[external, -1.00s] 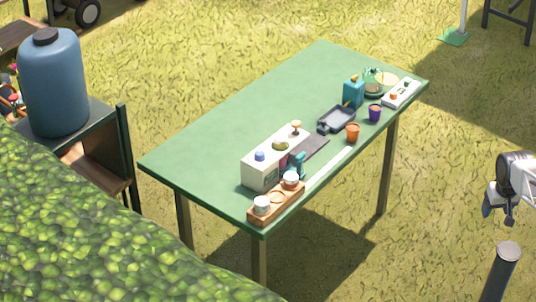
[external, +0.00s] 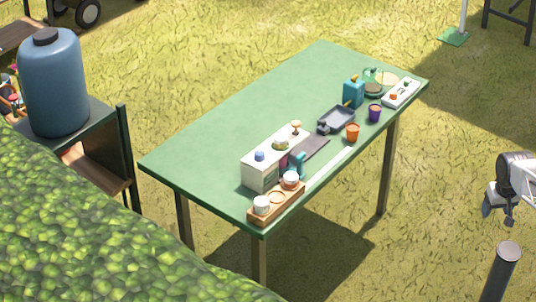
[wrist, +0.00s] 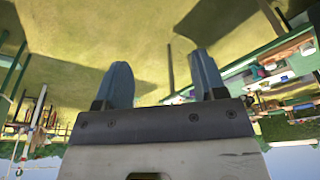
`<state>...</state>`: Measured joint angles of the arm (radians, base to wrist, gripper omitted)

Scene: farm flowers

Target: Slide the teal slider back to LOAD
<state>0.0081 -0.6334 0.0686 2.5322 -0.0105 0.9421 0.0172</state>
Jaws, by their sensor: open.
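A small teal upright piece (external: 298,163), which looks like the teal slider, stands on the front side of a long white box (external: 262,172) on the green table. It is beside a dark flat strip (external: 312,147). Any LOAD marking is too small to read. My gripper (external: 487,211) is at the far right edge of the external view, well away from the table and the slider. In the wrist view my gripper (wrist: 162,80) has its two blue-grey fingers apart with nothing between them.
A wooden holder with white cups (external: 277,205) is at the table's near corner. An orange cup (external: 352,132), a purple cup (external: 375,113), a dark tray (external: 336,118) and a teal box (external: 353,92) stand along the right side. The table's left half (external: 225,140) is clear.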

